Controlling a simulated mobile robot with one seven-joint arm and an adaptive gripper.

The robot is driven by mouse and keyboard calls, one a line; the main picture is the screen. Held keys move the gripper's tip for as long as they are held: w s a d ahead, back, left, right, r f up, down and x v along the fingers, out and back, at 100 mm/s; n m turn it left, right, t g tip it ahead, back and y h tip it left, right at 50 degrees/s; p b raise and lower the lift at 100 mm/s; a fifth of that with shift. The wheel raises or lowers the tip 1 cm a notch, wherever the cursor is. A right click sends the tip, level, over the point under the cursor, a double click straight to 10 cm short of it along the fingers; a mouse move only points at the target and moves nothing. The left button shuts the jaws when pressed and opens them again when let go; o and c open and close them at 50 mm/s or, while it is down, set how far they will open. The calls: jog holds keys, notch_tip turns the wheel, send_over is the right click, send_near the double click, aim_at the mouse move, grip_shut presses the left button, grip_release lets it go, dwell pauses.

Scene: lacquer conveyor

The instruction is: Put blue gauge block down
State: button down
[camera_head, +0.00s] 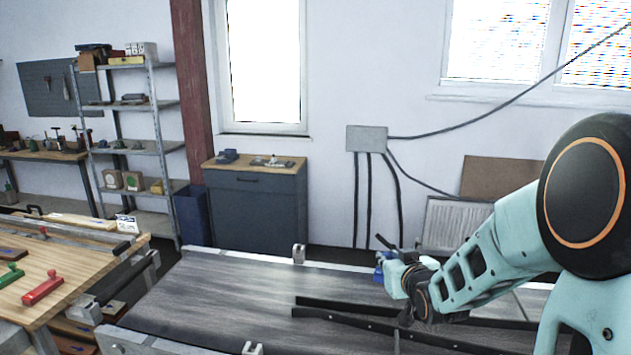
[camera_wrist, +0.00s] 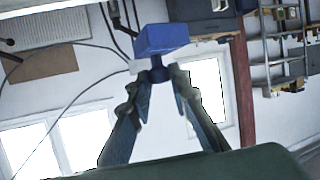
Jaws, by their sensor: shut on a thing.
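The blue gauge block (camera_wrist: 161,39) shows large at the top of the wrist view, with a darker blue knob on the side toward my gripper. My gripper (camera_wrist: 160,76) is shut on that knob, one finger on each side. In the head view the blue block (camera_head: 379,272) shows as a small patch at the end of my gripper (camera_head: 386,258), over the far part of the dark conveyor (camera_head: 220,300). My gripper partly covers it there. I cannot tell whether the block touches the conveyor belt.
Dark guide rails (camera_head: 350,304) run across the belt, close to my arm. A small white bracket (camera_head: 299,254) stands on the far edge. At left, a wooden table (camera_head: 75,262) carries a red block (camera_head: 42,288) and a green block (camera_head: 11,276). The left belt surface is clear.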

aim_at(376, 275)
jog(key=a, duration=0.1)
jog(key=s+a+r, duration=0.1)
jog(key=a+r+p, duration=0.1)
jog(key=shift+s+m+h, duration=0.25)
jog(key=shift+m+h, duration=0.05)
jog(key=shift+h, duration=0.1)
jog(key=shift+s+a+r, duration=0.2)
jog(key=shift+s+a, duration=0.3)
jog(key=shift+a, duration=0.05)
